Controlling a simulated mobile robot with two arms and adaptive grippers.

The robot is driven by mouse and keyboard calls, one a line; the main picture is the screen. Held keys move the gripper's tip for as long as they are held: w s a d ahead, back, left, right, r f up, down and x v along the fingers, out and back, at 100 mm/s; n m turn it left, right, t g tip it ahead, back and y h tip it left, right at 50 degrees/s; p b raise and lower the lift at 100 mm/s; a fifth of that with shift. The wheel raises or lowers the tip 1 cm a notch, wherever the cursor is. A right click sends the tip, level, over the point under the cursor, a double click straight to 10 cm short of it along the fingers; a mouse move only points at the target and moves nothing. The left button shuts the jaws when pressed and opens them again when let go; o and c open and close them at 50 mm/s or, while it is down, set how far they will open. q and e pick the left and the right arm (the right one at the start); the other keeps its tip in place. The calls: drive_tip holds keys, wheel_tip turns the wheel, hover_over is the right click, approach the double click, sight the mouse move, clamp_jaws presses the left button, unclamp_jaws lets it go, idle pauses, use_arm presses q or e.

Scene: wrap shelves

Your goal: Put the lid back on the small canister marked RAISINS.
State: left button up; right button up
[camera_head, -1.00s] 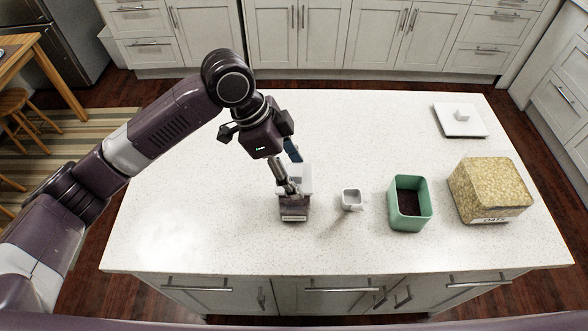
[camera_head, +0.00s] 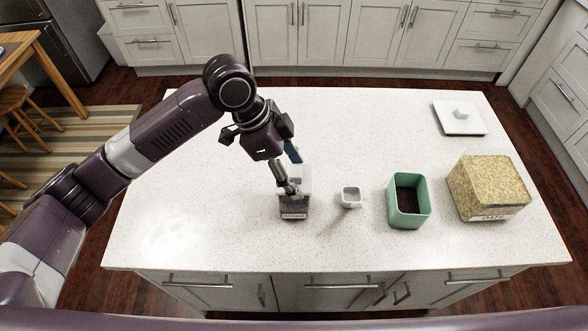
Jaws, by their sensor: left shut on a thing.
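A small canister (camera_head: 294,213) with dark contents and a pale label stands on the counter, left of the white cup. The label is too small to read. A white lid (camera_head: 304,174) shows at the top of the canister, partly hidden by my left gripper (camera_head: 291,180). The gripper points down from above and is shut on the lid. I cannot tell whether the lid is seated on the rim or just above it. My right gripper is not in view.
A small white cup (camera_head: 351,197), an open green canister (camera_head: 408,217) with dark contents and a large canister labelled OATS (camera_head: 488,192) stand to the right. A large white lid (camera_head: 460,119) lies at the back right. The counter's (camera_head: 190,220) left side is clear.

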use_arm(q)
drive_tip(key=shift+f, duration=0.15)
drive_tip(key=o, duration=1.8)
wheel_tip(320, 180, up, 5)
drive_tip(key=p, duration=0.5)
drive_tip(key=shift+p, duration=0.3)
drive_tip(key=shift+r+p, duration=0.65)
drive_tip(key=shift+r, duration=0.4)
drive_tip(key=shift+s+f, duration=0.1)
